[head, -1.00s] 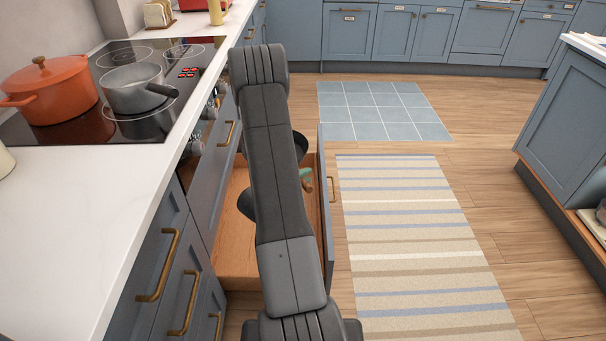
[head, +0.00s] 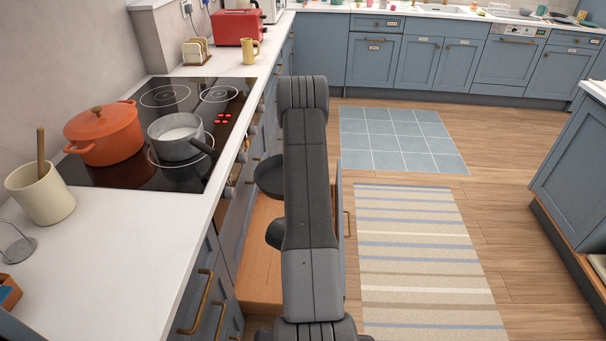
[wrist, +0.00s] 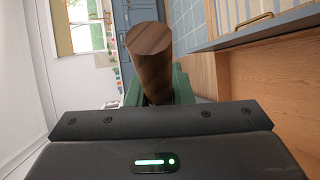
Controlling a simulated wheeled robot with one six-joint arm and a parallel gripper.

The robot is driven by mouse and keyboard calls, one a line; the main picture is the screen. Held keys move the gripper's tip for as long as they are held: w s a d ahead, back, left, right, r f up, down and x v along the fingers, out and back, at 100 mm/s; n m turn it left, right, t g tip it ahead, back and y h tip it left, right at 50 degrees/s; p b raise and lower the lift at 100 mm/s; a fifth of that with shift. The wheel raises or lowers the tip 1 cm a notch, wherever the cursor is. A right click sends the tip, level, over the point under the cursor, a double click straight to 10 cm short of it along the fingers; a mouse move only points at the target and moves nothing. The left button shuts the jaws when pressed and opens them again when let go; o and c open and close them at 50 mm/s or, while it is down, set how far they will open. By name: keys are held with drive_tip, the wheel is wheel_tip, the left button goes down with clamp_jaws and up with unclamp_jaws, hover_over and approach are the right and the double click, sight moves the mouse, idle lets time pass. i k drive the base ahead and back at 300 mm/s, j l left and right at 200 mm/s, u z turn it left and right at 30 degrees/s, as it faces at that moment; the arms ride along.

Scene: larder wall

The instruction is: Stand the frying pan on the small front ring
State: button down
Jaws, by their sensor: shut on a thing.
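The frying pan (head: 268,176), dark and round, shows in the head view just left of my arm, above or at the far end of the open drawer. My arm hides part of it. In the wrist view my gripper (wrist: 158,88), with green fingers, is shut on a brown wooden handle (wrist: 150,50), which appears to be the pan's. My arm hides the gripper in the head view. The small front ring (head: 219,94) is bare, at the far right of the black hob (head: 200,178).
A grey saucepan (head: 174,137) with white contents stands on the near front ring, its handle pointing right. An orange lidded pot (head: 104,134) stands behind it. The drawer (head: 262,270) is open below the counter. A dark rounded thing (head: 274,234) shows beside my arm.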

sight(237, 93)
drive_tip(key=l+u, duration=0.1)
drive_tip(key=l, duration=0.3)
drive_tip(key=k+l, duration=0.1)
drive_tip(key=l, duration=0.25)
drive_tip(key=k+l+u, duration=0.15)
drive_tip(key=l, duration=0.25)
drive_tip(key=i+l+u, duration=0.15)
drive_tip(key=l+u, duration=0.25)
drive_tip(key=l, duration=0.25)
drive_tip(key=i+l+u, duration=0.1)
drive_tip(key=l+u, duration=0.25)
drive_tip(key=l, duration=0.3)
drive_tip(key=l+u, duration=0.4)
drive_tip(key=l, duration=0.25)
drive_tip(key=i+l+u, duration=0.2)
drive_tip(key=l, duration=0.2)
drive_tip(key=i+l+u, duration=0.2)
drive_tip(key=l, duration=0.25)
drive_tip(key=l+u, duration=0.15)
drive_tip(key=l, duration=0.25)
drive_tip(key=i+l+u, duration=0.2)
drive_tip(key=l, duration=0.3)
drive_tip(key=k+j, duration=0.05)
drive_tip(key=k, duration=0.05)
